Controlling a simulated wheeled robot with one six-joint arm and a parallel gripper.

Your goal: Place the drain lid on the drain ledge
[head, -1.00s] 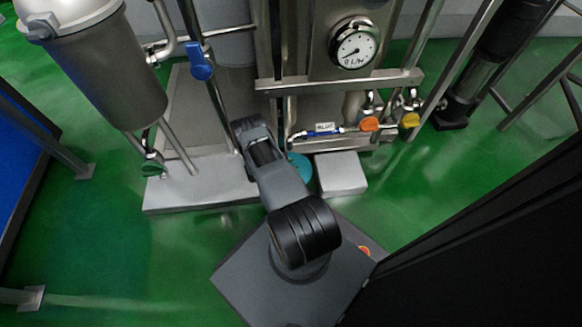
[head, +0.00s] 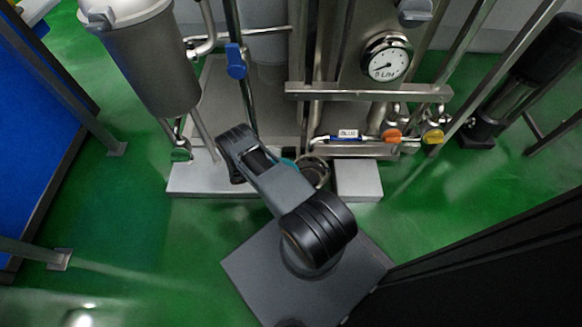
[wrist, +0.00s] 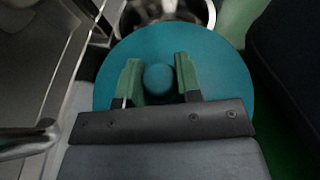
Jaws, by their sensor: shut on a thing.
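The drain lid (wrist: 215,85) is a round teal disc with a ball-shaped knob (wrist: 158,78) at its middle. My gripper (wrist: 159,82) is shut on the knob between its green fingers. In the head view only a sliver of the lid (head: 289,162) shows behind my arm, and the gripper is hidden there. A round metal drain opening with a bright rim (head: 326,173) lies just right of the lid in the head view. It also shows at the top of the wrist view (wrist: 208,12), partly covered by the lid. I cannot tell for certain which surface is the drain ledge.
A pale block (head: 358,182) stands right of the drain. A low grey plinth (head: 205,183) lies to the left. A steel frame with a gauge (head: 386,57), orange valve (head: 392,135) and yellow valve (head: 433,135) stands behind. Green floor (head: 420,190) is open at right.

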